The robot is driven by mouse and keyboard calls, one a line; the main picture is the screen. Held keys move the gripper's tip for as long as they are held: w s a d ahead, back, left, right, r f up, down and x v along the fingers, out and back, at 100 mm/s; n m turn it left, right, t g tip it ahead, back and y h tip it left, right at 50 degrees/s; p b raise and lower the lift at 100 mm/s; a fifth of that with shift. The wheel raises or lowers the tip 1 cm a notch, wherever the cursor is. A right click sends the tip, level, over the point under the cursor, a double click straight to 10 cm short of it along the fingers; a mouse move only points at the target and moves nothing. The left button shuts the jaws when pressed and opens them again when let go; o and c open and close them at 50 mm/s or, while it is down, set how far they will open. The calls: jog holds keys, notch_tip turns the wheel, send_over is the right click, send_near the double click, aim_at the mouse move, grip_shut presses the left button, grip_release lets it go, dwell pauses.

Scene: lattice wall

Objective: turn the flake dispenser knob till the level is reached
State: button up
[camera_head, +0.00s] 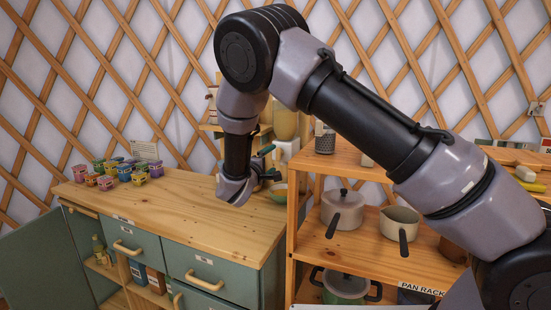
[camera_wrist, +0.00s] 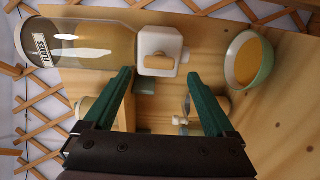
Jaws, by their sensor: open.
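The flake dispenser has a clear cylinder (camera_wrist: 95,45) with a FLAKES label and tan contents partway along it. Its white outlet block (camera_wrist: 170,43) carries a wooden knob (camera_wrist: 159,63). My gripper (camera_wrist: 159,76) is open, with dark green fingers on either side of the knob's line; the knob lies just beyond the fingertips, and I cannot tell whether they touch it. A pale green bowl (camera_wrist: 235,60), orange-yellow inside, sits at the outlet side. In the head view the dispenser (camera_head: 285,124) stands behind my gripper (camera_head: 270,167), and the bowl (camera_head: 279,196) is below, partly hidden.
Several colourful small pots (camera_head: 125,172) stand at the left of the wooden counter (camera_head: 180,217); its middle is clear. A cabinet door (camera_head: 45,265) hangs open at left. A pan rack (camera_head: 345,255) with pots stands close at right, beneath my arm. Other items are beside the dispenser.

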aim_at(278, 154)
jog(key=v, duration=0.5)
jog(key=shift+s+a, duration=0.1)
jog(key=shift+s, duration=0.3)
dwell(0.4)
jog(key=c, duration=0.6)
jog(key=w+d+n, duration=0.1)
jog(key=w+n, duration=0.2)
jog(key=n, duration=0.3)
jog(key=w+d+n, duration=0.1)
jog(key=w+n, duration=0.2)
jog(key=n, duration=0.3)
jog(key=w+d+n, duration=0.1)
jog(key=w+n, duration=0.3)
jog(key=n, duration=0.2)
jog(key=shift+w+d+r, duration=0.1)
jog(key=shift+d+r, duration=0.2)
grip_shut()
